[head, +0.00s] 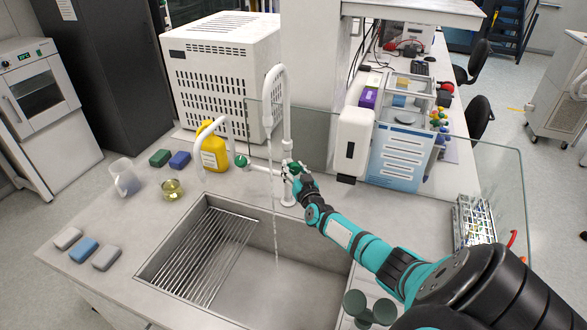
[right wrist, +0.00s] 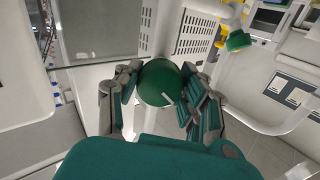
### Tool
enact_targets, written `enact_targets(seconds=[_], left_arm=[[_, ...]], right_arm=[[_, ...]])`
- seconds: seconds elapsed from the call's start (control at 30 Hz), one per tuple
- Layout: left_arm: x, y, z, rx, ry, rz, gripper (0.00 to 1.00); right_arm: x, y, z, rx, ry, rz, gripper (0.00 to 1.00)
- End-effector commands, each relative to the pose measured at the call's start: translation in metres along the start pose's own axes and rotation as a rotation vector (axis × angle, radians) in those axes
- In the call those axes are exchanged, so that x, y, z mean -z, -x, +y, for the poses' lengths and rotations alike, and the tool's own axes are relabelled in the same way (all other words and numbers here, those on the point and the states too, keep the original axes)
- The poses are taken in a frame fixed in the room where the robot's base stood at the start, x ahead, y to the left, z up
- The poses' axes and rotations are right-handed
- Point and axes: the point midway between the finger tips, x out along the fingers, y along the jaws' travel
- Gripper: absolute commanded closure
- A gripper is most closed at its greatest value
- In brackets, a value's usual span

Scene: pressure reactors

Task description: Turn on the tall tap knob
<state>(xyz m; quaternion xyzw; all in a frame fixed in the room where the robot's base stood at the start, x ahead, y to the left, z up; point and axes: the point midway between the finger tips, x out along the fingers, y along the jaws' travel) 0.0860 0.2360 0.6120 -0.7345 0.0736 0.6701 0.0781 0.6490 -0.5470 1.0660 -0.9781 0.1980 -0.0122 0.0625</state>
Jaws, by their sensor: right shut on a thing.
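The tall white tap (head: 287,100) stands behind the sink, its spout curving over the basin. A thin stream of water (head: 273,215) falls from the spout into the sink. My right gripper (head: 298,174) is at the tall tap's green knob (head: 294,168), which it largely covers in the head view. In the right wrist view, the round green knob (right wrist: 165,82) sits between the two fingers of my right gripper (right wrist: 163,92), which are closed on its sides. A pale mark shows on the knob's face. My left gripper is not in view.
A lower white tap with another green knob (head: 241,161) stands to the left, near a yellow bottle (head: 212,152). The sink (head: 300,290) holds a metal rack (head: 205,255). A soap dispenser (head: 352,145) is close right of the gripper. A glass panel (head: 500,200) borders the counter.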

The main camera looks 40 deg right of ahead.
Motion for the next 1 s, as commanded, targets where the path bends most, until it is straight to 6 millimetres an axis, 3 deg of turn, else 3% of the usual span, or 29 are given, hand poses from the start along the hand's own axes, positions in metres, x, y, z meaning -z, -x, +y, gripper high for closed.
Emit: enact_targets(seconds=[0.5,0.53,0.7,1.0], left_arm=[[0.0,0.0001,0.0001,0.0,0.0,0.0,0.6],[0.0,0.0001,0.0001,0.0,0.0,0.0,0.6],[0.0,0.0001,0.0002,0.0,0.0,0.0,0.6],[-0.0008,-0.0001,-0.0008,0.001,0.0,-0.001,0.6]], right_arm=[[-0.0012,0.0005,0.0001,0.0,0.02,-0.002,0.93],[-0.0012,0.0005,0.0001,0.0,0.02,-0.002,0.58],[-0.0007,0.0003,0.0001,0.0,0.019,-0.001,0.36],[0.0002,-0.0001,0.0001,0.0,0.012,0.0,0.35]])
